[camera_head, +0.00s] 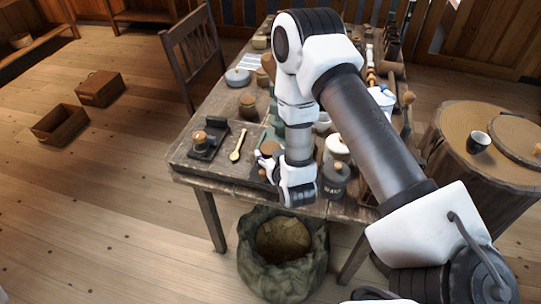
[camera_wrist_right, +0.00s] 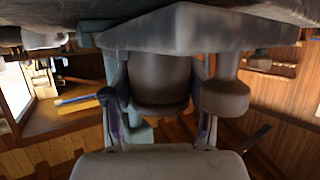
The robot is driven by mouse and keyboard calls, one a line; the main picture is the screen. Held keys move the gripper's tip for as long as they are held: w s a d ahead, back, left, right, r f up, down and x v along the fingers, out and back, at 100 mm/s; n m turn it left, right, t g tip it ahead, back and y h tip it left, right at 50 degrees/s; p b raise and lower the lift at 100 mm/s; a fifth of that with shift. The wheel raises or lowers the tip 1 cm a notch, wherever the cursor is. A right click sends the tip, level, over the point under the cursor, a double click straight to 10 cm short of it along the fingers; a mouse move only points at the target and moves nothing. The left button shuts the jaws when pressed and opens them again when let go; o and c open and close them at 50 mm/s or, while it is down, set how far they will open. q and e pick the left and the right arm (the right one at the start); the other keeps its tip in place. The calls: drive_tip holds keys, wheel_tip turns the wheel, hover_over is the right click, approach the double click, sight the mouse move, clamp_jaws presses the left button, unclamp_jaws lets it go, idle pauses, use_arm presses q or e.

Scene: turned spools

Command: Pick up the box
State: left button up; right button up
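Two brown wooden boxes are on the floor at the left in the head view: an open-topped box (camera_head: 60,124) and, behind it, a box that looks closed (camera_head: 100,88). My right gripper (camera_head: 266,168) is far from both, low at the front edge of the table, beside a round brown piece. In the right wrist view my right gripper (camera_wrist_right: 163,105) has its fingers apart on either side of a dark brown round piece (camera_wrist_right: 160,80). A grey slab (camera_wrist_right: 190,30) adjoins it. I cannot tell whether the fingers press on the piece. My left gripper is out of view.
The wooden table (camera_head: 190,168) is crowded with jars, a wooden spoon (camera_head: 238,145) and a black stand (camera_head: 207,145). A chair (camera_head: 193,50) stands behind its left side. A sack (camera_head: 262,275) is on the floor below, a round stump table (camera_head: 450,125) at right. Left floor is mostly clear.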

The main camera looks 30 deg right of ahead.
drive_tip(key=shift+c, duration=0.6)
drive_tip(key=shift+r, duration=0.1)
